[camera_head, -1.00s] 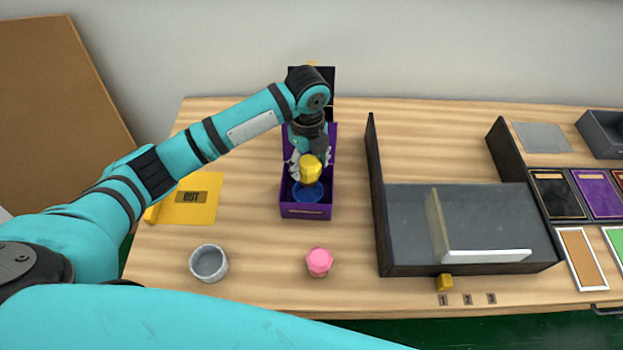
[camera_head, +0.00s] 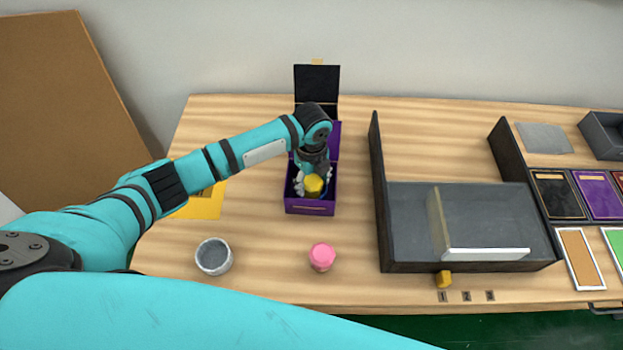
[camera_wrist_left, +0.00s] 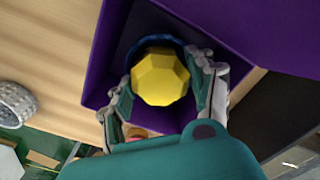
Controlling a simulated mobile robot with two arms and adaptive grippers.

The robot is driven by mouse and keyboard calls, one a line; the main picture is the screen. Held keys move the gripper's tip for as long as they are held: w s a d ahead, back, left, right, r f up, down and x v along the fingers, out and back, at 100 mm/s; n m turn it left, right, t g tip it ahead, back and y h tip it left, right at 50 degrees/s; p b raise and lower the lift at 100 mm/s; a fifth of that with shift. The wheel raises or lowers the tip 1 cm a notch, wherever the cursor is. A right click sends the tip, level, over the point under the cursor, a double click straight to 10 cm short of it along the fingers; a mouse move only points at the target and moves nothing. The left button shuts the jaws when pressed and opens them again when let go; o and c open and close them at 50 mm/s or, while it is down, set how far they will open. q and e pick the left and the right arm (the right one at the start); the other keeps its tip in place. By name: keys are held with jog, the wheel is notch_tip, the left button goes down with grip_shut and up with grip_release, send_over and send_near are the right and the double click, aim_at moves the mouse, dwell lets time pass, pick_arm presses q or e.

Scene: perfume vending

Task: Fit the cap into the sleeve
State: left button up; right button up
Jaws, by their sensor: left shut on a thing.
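The yellow faceted cap (camera_head: 314,184) is between the fingers of my left gripper (camera_head: 313,186), which is shut on it inside the open purple box (camera_head: 311,207). In the left wrist view the cap (camera_wrist_left: 160,77) sits between both fingers (camera_wrist_left: 162,95), over a dark blue round rim (camera_wrist_left: 140,46). That rim, probably the sleeve, is mostly hidden under the cap. I cannot tell whether the cap touches it. My right gripper does not show.
A pink faceted piece (camera_head: 322,257) and a grey round cup (camera_head: 214,257) stand in front of the box. A dark tray (camera_head: 400,230) with an upright divider is to the right.

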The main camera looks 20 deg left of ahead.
aim_at(312, 180)
pick_arm(q)
jog(key=shift+f, duration=0.2)
jog(key=o, duration=1.3)
jog(key=shift+c, duration=0.2)
jog(key=shift+r, duration=0.55)
notch_tip(312, 180, up, 12)
jog(key=shift+f+b, duration=0.15)
jog(key=shift+b, duration=0.55)
jog(key=shift+f, duration=0.1)
